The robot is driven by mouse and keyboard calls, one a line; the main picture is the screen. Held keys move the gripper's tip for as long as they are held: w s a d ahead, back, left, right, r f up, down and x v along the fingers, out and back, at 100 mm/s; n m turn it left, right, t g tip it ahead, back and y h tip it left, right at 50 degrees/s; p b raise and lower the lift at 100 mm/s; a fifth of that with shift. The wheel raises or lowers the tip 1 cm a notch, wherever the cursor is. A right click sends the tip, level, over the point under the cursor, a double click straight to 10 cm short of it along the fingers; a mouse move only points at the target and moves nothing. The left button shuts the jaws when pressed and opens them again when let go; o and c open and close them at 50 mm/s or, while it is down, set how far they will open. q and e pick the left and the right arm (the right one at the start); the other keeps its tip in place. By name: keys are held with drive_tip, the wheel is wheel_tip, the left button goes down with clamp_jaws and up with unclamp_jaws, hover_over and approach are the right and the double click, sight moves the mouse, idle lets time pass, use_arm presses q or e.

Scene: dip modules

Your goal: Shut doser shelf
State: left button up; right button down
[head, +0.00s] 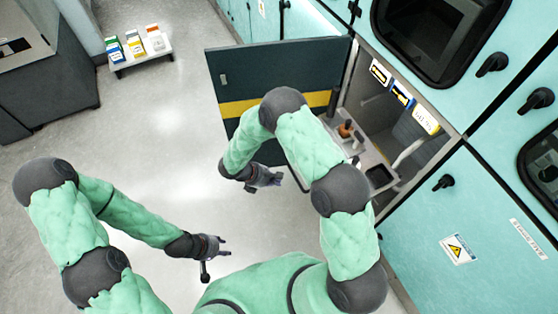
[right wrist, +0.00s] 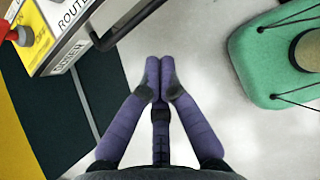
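The doser shelf (head: 370,157) is a grey tray sticking out of an open cabinet in the teal wall. It carries a brown-and-orange item (head: 346,130) and has a dark recess. In the right wrist view its corner shows a white label (right wrist: 68,58) and a black bar handle (right wrist: 125,22). My right gripper (head: 277,179) is left of the shelf, apart from it and empty. Its fingertips (right wrist: 160,66) meet over the floor. My right arm hides part of the shelf front. My left gripper (head: 224,246) is open and empty, far from the shelf.
The dark cabinet door (head: 285,75) with a yellow stripe stands open behind my right arm. Labelled modules (head: 402,93) line the upper cabinet opening. A small table (head: 145,58) with boxes stands at upper left. The floor between my arms is clear.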

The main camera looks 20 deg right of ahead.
sight(346, 145)
drive_tip(key=w+r+n+t+h, duration=0.1)
drive_tip(key=w+r, duration=0.2)
drive_tip(key=w, duration=0.1)
drive_tip(key=x, duration=0.3)
drive_tip(key=b+x, duration=0.1)
drive_tip(key=x, duration=0.3)
drive_tip(key=d+r+b+x, duration=0.1)
drive_tip(key=x, duration=0.3)
drive_tip(key=shift+w+d+f, duration=0.15)
drive_tip(key=shift+w, duration=0.2)
use_arm(q)
drive_tip(key=shift+w+a+f, duration=0.1)
drive_tip(key=shift+a+f, duration=0.1)
drive_tip(key=shift+f, duration=0.3)
drive_tip(key=shift+a+f, duration=0.2)
drive_tip(key=shift+f, duration=0.25)
use_arm(e)
drive_tip(key=shift+w+d+t, duration=0.1)
drive_tip(key=shift+d+t, duration=0.2)
drive_tip(key=shift+d, duration=0.5)
